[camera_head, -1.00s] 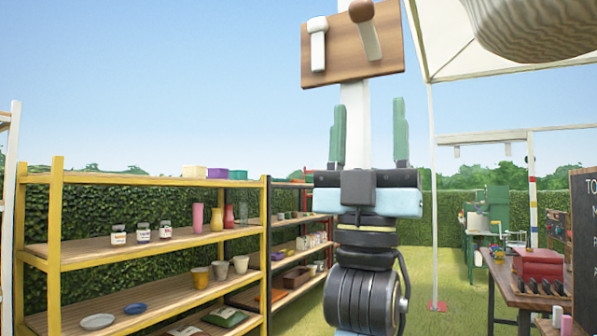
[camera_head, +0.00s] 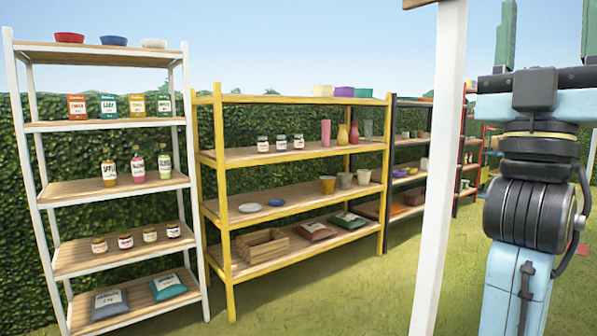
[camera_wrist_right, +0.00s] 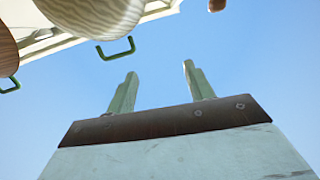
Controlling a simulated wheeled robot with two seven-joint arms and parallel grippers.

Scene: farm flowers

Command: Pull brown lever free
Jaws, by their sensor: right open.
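The brown lever is not in the head view. Only a sliver of the wooden board's lower edge (camera_head: 420,3) shows at the top, on a white post (camera_head: 440,150). In the right wrist view a small brown rounded piece (camera_wrist_right: 216,5) is cut off at the top edge. It may be the lever's knob, but I cannot tell. My right gripper (camera_head: 547,30) points up at the right of the head view, to the right of the post. Its green fingers are apart and empty, and they show in the wrist view (camera_wrist_right: 160,88) against open sky. My left gripper is not in view.
A white shelf (camera_head: 110,122) and a yellow shelf (camera_head: 290,152) with jars, pots and bags stand at the left, before a hedge. Large rounded wooden things (camera_wrist_right: 100,15) with green handles hang at the upper left of the wrist view. Grass is clear at the front.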

